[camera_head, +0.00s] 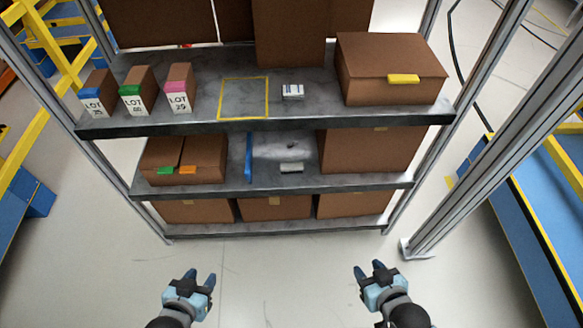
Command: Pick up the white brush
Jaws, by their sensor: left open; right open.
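A small pale object (291,167) lies on the middle shelf, right of an upright blue strip. It may be the white brush, but it is too small to tell for sure. A small white block with dark marks (292,91) sits on the upper shelf, right of a yellow outlined square. My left gripper (199,276) is open and empty, low in front of the shelf at the left. My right gripper (367,269) is open and empty, low in front of the shelf at the right. Both are well apart from these objects.
The grey shelf rack (300,122) holds three labelled lot boxes (133,92) and a large lidded carton (388,70). Cartons flank the middle shelf's open bay, with the blue strip (249,157) at its left. A metal post (470,160) stands at right. The floor ahead is clear.

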